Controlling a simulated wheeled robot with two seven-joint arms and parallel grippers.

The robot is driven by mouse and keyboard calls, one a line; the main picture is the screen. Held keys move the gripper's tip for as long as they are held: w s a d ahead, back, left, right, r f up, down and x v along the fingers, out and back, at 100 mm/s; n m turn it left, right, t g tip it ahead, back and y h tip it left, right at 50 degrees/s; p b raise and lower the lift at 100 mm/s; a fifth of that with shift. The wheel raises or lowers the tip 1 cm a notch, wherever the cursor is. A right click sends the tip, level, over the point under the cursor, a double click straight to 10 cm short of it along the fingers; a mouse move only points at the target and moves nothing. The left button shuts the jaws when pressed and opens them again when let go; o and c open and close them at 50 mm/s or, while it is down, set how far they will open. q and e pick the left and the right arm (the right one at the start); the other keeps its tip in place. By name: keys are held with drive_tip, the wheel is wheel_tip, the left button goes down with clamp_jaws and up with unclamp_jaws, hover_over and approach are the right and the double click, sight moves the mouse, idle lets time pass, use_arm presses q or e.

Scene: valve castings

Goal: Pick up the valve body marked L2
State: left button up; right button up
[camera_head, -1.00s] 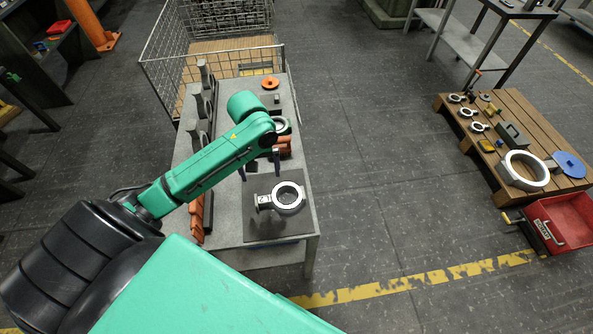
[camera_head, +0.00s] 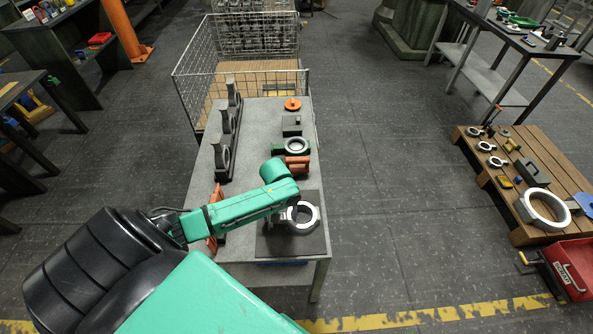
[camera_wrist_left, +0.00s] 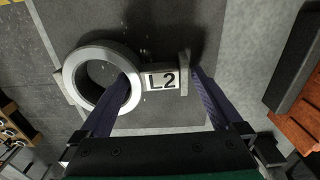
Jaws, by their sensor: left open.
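The valve body marked L2 (camera_head: 315,214) is a silver ring with a short neck and end flange. It lies on a dark mat (camera_head: 318,243) at the near end of the grey table. In the left wrist view the valve body (camera_wrist_left: 71,82) shows its black L2 label facing up. My left gripper (camera_wrist_left: 163,88) is open above it, one finger over the ring's opening and the other just beyond the flange. I cannot tell the fingers' height above it. In the head view my forearm hides the neck and most of the gripper. My right gripper is not in view.
Orange blocks (camera_head: 298,165), another ring part (camera_head: 297,145) and a row of dark upright fixtures (camera_head: 226,130) stand farther back on the table. A wire mesh crate (camera_head: 240,85) is behind it. A pallet (camera_head: 525,230) with castings and a red bin (camera_head: 575,268) are at right.

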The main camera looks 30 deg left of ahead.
use_arm(q)
drive_tip(key=shift+w, duration=0.1)
clamp_jaws()
drive_tip(key=shift+w+r, duration=0.1)
drive_tip(key=shift+w, duration=0.05)
